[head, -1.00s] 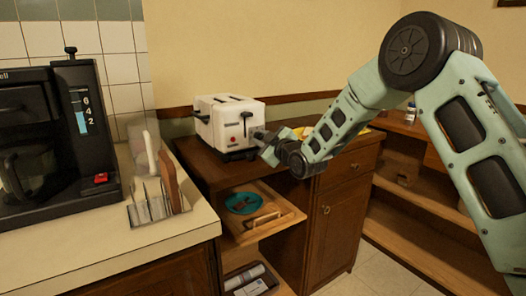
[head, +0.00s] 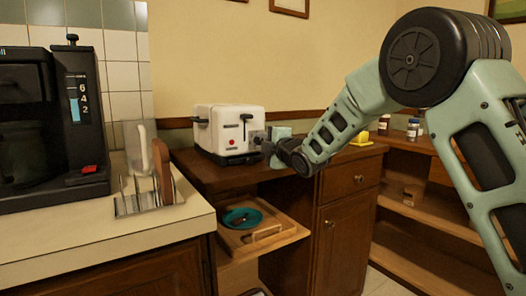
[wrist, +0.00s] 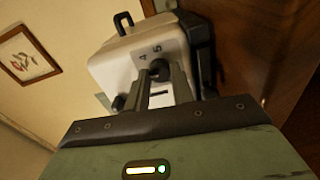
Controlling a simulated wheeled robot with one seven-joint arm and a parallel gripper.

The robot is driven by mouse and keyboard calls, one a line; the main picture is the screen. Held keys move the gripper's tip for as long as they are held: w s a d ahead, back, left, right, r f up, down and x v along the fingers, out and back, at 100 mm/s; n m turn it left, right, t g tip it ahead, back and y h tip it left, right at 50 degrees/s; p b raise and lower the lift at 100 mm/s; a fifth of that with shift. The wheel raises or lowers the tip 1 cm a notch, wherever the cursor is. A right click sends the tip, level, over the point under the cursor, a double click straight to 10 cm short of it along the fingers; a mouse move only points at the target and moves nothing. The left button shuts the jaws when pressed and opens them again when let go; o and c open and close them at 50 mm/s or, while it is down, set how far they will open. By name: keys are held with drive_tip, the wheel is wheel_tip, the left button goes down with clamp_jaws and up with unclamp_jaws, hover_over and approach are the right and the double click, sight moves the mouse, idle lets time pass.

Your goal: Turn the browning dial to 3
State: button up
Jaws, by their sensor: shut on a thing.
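The white toaster (head: 225,132) stands on the brown wooden cabinet, its front with a black lever and a red spot facing the camera. My gripper (head: 262,141) is at the toaster's right side. In the wrist view my gripper (wrist: 160,76) is shut on the dark round browning dial (wrist: 159,68). The fingers cover other parts of the scale, and I cannot read the dial's setting. In the head view the dial is hidden by my gripper.
A black coffee maker (head: 52,125) and a rack (head: 146,195) with upright boards stand on the left counter. A teal plate (head: 242,218) lies on a pulled-out shelf below the toaster. Small jars (head: 413,128) and a yellow item (head: 361,138) are at the right.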

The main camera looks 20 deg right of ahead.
drive_tip(key=shift+n, duration=0.3)
idle(0.4)
drive_tip(key=o, duration=1)
drive_tip(key=shift+s, duration=0.1)
drive_tip(key=v, duration=1.7)
drive_tip(key=shift+s, duration=0.1)
